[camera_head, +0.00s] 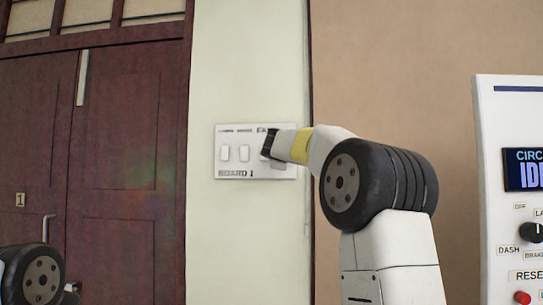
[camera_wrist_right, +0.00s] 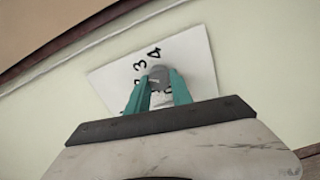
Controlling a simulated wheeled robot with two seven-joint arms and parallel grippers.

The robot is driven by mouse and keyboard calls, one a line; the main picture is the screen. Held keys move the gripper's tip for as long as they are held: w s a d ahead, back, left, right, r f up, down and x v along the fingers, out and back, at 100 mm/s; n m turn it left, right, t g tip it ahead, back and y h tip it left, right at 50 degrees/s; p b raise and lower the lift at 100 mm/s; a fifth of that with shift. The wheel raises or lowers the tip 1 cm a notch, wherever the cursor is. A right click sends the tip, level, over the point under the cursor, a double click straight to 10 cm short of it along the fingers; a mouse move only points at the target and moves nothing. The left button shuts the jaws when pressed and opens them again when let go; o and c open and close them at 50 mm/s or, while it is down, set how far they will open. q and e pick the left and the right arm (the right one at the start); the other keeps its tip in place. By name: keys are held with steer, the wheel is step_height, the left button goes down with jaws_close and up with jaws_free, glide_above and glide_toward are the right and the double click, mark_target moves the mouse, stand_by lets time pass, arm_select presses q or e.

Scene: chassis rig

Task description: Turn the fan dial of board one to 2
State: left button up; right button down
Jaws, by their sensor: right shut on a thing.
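Board one is a pale wall plate (camera_head: 258,172) marked BOARD 1, with two white switches (camera_head: 224,153) (camera_head: 244,153) on its left and middle. My right gripper (camera_head: 268,145) covers its right part and hides the dial in the head view. In the right wrist view the grey round fan dial (camera_wrist_right: 159,74) sits between the teal fingers of my right gripper (camera_wrist_right: 160,80), which is shut on it. The numerals 3 and 4 show on the plate (camera_wrist_right: 195,62) around the dial; other marks are partly hidden. I cannot tell which number the dial points to. My left gripper is out of view.
A dark red double door (camera_head: 125,150) with a handle stands at the left. A white panel (camera_head: 497,180) with a display, a black knob (camera_head: 531,232) and a red button (camera_head: 522,297) stands at the right. Part of my left arm shows at the bottom left.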

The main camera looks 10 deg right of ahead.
steer(key=n, duration=0.6)
steer(key=shift+f, duration=0.2)
stand_by(0.4)
steer(key=c, duration=1.1)
jaws_free()
steer(key=shift+a, duration=0.1)
steer(key=v, duration=0.7)
steer(key=shift+s+a, duration=0.1)
steer(key=shift+s, duration=0.3)
